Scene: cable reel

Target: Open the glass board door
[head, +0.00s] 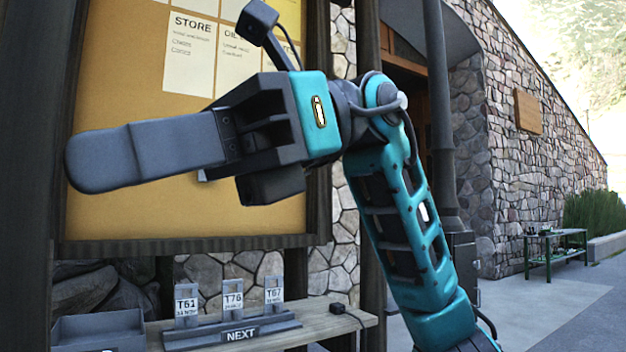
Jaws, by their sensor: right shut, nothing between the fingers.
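The board (120,85) is a yellow panel in a dark wooden frame, with white notices (190,52) pinned at the top. I cannot tell from this view where a glass door sits or whether it is open. My right gripper (100,160) is in front of the board's lower middle, pointing left, with its fingers shut and empty. It hides part of the board behind it. I cannot tell whether its fingertips touch anything. My left gripper is not in view.
A wooden shelf (345,316) below the board bears a dark NEXT stand (232,334) with tags T61, T76 and T67, and a grey bin (97,328) at left. A dark post (438,110) stands right of my arm. A green bench (555,245) is farther right, beside open paving.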

